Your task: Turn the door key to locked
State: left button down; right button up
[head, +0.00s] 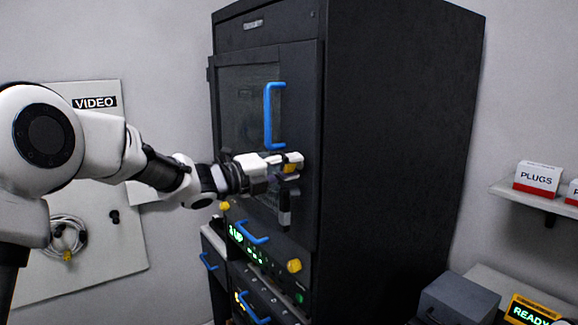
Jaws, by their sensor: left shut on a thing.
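The rack door (306,110) is dark, with a glass window and a blue handle (269,115), and it looks closed. A yellow key (291,168) is at the door's right edge, below the blue handle. My left gripper (289,162) comes in from the left and is shut on the key. Its white fingers hide part of the key and the lock behind it, so I cannot tell the key's turn angle. A dark latch-like piece (285,208) hangs just below the gripper. My right gripper is not in view.
Below the door are rack units with blue handles (251,233), green lights and yellow knobs (294,266). A VIDEO board (97,200) with a coiled cable is on the left wall. A shelf (540,203) with a PLUGS box (537,178) and a READY sign (530,312) are at right.

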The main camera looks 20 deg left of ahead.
pick_arm(q)
jog(key=n+p, duration=0.1)
jog(key=n, duration=0.2)
jog(key=shift+r+n, duration=0.15)
jog(key=shift+n, duration=0.15)
dwell(0.5)
jog(key=c, duration=0.8)
grip_release()
jog(key=shift+w, duration=0.1)
jog(key=shift+a, duration=0.1)
jog(key=v, duration=1.1)
jog(key=shift+s+a, duration=0.25)
jog(key=shift+s, duration=0.1)
